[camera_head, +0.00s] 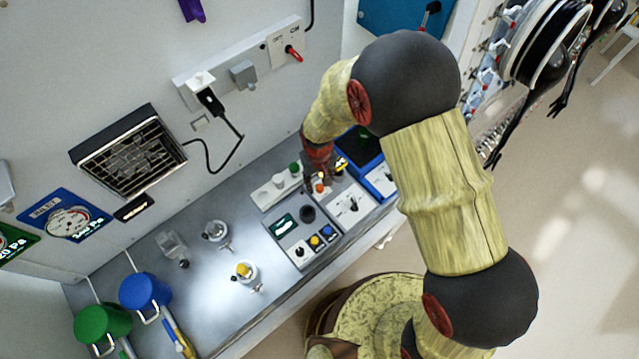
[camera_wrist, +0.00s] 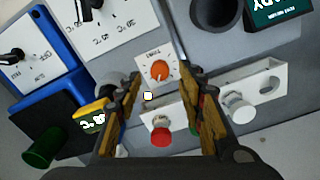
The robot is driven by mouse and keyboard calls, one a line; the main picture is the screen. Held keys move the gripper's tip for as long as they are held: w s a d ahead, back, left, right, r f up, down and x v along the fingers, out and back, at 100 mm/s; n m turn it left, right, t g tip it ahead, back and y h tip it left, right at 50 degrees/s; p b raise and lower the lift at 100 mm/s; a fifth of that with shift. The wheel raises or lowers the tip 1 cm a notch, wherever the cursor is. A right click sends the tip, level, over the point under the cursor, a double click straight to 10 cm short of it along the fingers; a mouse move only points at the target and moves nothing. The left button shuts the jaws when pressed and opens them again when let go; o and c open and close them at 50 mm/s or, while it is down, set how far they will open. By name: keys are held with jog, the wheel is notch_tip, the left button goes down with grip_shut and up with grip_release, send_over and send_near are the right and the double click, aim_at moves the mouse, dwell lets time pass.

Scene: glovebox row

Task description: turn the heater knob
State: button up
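No label reading "heater" is legible, so I cannot tell for sure which knob is the heater knob. An orange knob (camera_wrist: 159,70) sits on a small white plate with a dial scale, just ahead of my gripper in the wrist view; it also shows in the head view (camera_head: 320,188). A red knob (camera_wrist: 160,138) on a white block (camera_wrist: 157,115) lies between the fingers in the wrist view. My gripper (camera_wrist: 162,88) is open, with no contact visible; in the head view my gripper (camera_head: 318,168) points down above the bench, and its fingertips are hard to make out.
White panels with black knobs (camera_wrist: 17,54) stand on the left in the wrist view. A white knob (camera_wrist: 240,112) is right.

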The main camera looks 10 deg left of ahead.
aim_at(319, 187)
notch_tip(319, 187, up, 9)
jog(key=shift+r, duration=0.2)
dwell(0.6)
jog(key=s+d+r+m+t+b, duration=0.2)
jog(key=s+d+r+b, duration=0.2)
jog(key=d, duration=0.5)
jog(key=s+d+r+m+t+b, duration=0.1)
jog(key=s+d+r+b, duration=0.3)
jog(key=d+b, duration=0.4)
jog(key=s+d+r+m+t+b, duration=0.2)
jog(key=s+d+r+b, duration=0.2)
jog(key=d, duration=0.6)
jog(key=shift+s+r+m+t+b, duration=0.3)
jog(key=shift+s+b, duration=0.6)
jog(key=shift+s, duration=0.3)
dwell(2.9)
